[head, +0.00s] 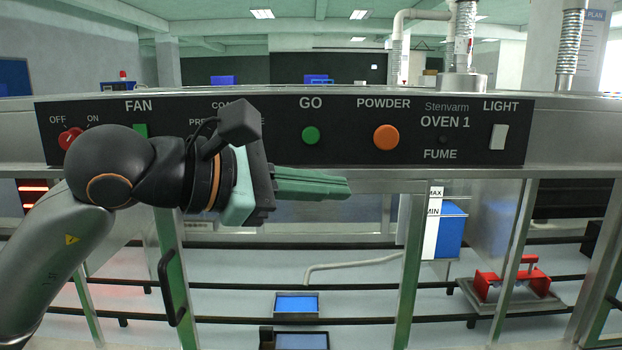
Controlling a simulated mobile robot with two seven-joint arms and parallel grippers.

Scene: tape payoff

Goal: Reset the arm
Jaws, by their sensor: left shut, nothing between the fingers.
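My left arm comes in from the left, and its gripper (347,188) points to the right. Its green fingers are shut together with nothing between them. The gripper is in front of the lower edge of the black control panel (350,160), below the green GO button (310,135) and the orange POWDER knob (386,137). I cannot tell whether it touches the panel. The arm hides part of the panel's labels between FAN and GO. My right gripper is not in view.
A red FAN switch (70,138) and a white LIGHT switch (498,137) are on the panel. Below are glazed doors with a black handle (171,288). Behind them are a blue container (451,230), a red fixture (518,279), a bent pipe (350,264) and black rails.

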